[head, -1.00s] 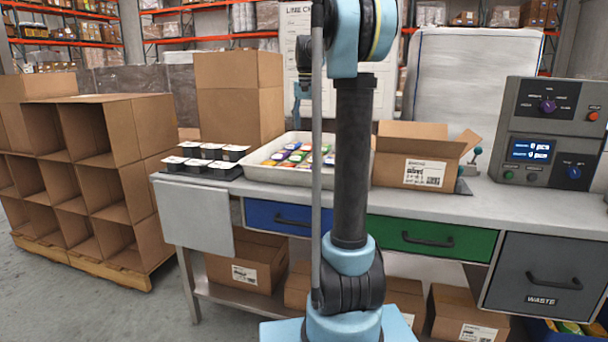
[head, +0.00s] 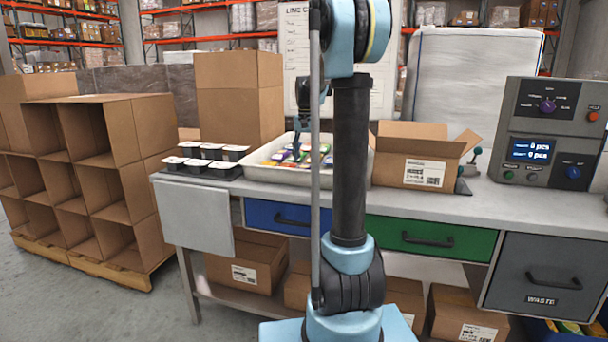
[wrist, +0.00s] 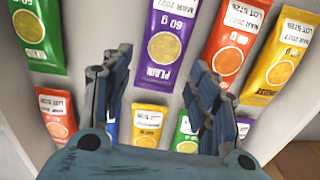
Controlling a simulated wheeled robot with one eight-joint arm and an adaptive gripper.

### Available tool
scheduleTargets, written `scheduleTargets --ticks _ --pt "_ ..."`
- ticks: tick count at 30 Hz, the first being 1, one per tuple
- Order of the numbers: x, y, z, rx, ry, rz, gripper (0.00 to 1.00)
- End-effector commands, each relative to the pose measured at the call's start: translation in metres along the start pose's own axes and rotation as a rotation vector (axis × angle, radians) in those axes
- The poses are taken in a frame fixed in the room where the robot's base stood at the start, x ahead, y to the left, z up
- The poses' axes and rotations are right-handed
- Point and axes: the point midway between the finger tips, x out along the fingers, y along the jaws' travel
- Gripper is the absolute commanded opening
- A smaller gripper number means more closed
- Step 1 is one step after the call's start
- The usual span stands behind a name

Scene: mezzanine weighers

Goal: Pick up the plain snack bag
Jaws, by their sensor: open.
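The plain snack bag (wrist: 170,42) is purple, with "PLAIN" and "60 g" printed on it and a yellow round picture. In the wrist view it lies at top centre on the tray floor, beyond and between my fingertips. My gripper (wrist: 158,78) is open, with one finger on each side and nothing held. In the head view my gripper (head: 297,150) is low over the white tray (head: 270,177), partly behind my own arm. I cannot pick out the purple bag surely in the head view.
Other bags lie close by: green (wrist: 40,32), red-orange (wrist: 232,42) and yellow (wrist: 280,58), with several more nearer the palm. Black tubs (head: 205,160) stand left of the tray. An open carton (head: 412,160) stands right of it, and a tall box (head: 238,95) behind left.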

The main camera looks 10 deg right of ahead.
Motion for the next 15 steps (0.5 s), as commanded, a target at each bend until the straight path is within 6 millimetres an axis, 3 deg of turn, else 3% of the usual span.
scheduleTargets --ticks 9,15 --pt "0.039 -0.001 0.002 0.0 0.0 0.0 0.55" --pt "0.05 -0.001 0.002 0.0 0.0 0.0 0.55"
